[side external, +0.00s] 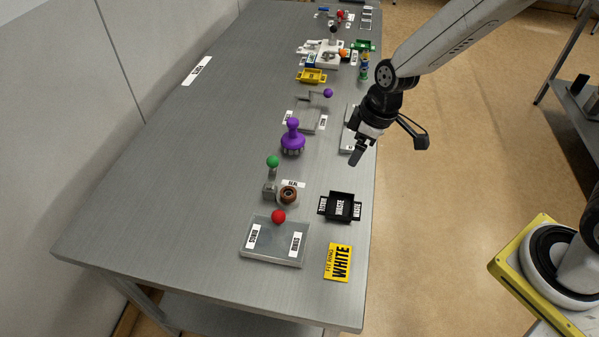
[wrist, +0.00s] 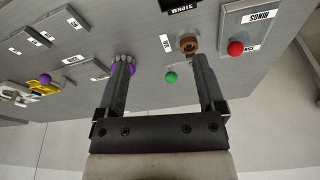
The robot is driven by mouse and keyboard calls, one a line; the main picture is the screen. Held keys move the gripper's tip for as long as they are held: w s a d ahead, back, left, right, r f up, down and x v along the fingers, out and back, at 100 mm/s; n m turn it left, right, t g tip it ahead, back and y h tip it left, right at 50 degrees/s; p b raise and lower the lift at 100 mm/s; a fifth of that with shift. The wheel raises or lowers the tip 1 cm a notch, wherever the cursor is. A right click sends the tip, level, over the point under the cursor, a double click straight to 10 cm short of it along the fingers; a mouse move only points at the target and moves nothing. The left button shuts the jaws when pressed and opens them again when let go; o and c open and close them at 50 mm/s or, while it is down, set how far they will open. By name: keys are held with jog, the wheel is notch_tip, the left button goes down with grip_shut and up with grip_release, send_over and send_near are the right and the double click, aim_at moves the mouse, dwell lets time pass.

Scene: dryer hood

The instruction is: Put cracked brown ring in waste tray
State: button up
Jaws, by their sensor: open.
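The brown ring (side external: 288,195) sits on a small grey seat near the table's front in the side view; it also shows in the wrist view (wrist: 189,43), near the tip of the right finger. Cracks are too small to make out. The black waste tray (side external: 340,206), labelled WASTE, stands to the right of the ring near the table's right edge and looks empty. My gripper (side external: 356,156) hangs above the table's right edge, farther back than the ring and the tray. In the wrist view its two fingers (wrist: 162,72) are spread wide with nothing between them.
A clear-lidded tray (side external: 275,243) labelled RINGS has a red knob. A green-knobbed grey post (side external: 272,163) stands close behind the ring. A purple knobbed piece (side external: 293,140) stands farther back. A yellow WHITE card (side external: 338,262) lies in front.

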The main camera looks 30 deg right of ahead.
jog(key=s+d+r+m+h, duration=0.1)
jog(key=s+d+r+m, duration=0.2)
jog(key=s+d+m, duration=0.4)
jog(key=s, duration=0.4)
jog(key=shift+d+t+h, duration=0.3)
jog(key=shift+d, duration=0.1)
jog(key=shift+o, duration=0.5)
jog(key=shift+w, duration=0.1)
jog(key=w+a+f+m+y, duration=0.2)
jog(key=w+a+f+m, duration=0.3)
jog(key=w+a+m, duration=0.3)
jog(key=w+a+f+m+y, duration=0.2)
jog(key=w+a+f+m, duration=0.2)
jog(key=w+a+m, duration=0.5)
jog(key=m, duration=0.5)
jog(key=shift+w+f+m+g, duration=0.2)
jog(key=shift+f+m+g, duration=0.1)
jog(key=shift+f+g, duration=0.1)
jog(key=shift+a+f, duration=0.1)
